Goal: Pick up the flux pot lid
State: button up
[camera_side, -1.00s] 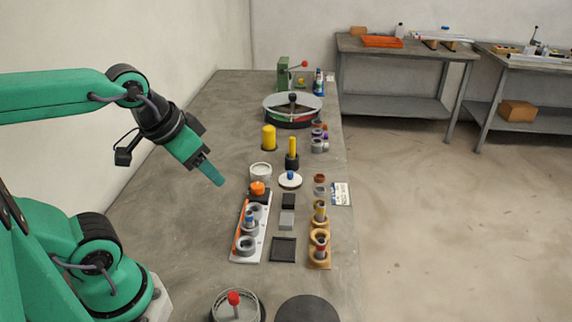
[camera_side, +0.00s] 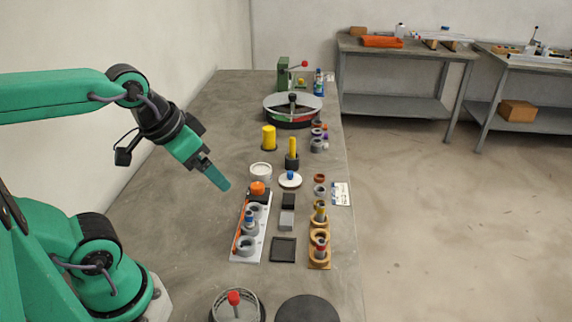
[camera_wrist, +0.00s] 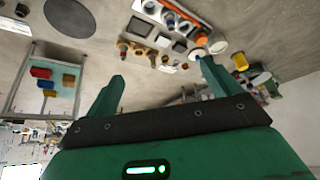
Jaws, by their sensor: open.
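The flux pot lid looks to be the white disc with a blue knob (camera_side: 290,181), lying flat on the bench. It also shows small in the wrist view, near the tip of the right-hand finger (camera_wrist: 198,53). The white open pot (camera_side: 260,171) stands just left of it, apart from it. My gripper (camera_side: 222,184) is open and empty in the air, left of the pot and the lid. In the wrist view its two fingers are spread wide (camera_wrist: 162,72) with nothing between them.
A white fixture plate (camera_side: 248,250) with grey rings and an orange part (camera_side: 258,188) lies in front of the pot. Behind the lid stands a yellow-topped post (camera_side: 292,155); rings and wooden holders (camera_side: 319,257) line the right. The bench left of the plate is clear.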

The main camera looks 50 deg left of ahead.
jog(key=shift+w, duration=0.1)
jog(key=n+g, duration=0.3)
jog(key=g, duration=0.3)
send_over(290, 172)
notch_tip(290, 172, down, 15)
jog(key=shift+f, duration=0.1)
jog(key=shift+a+f, duration=0.1)
jog(key=shift+f, duration=1.65)
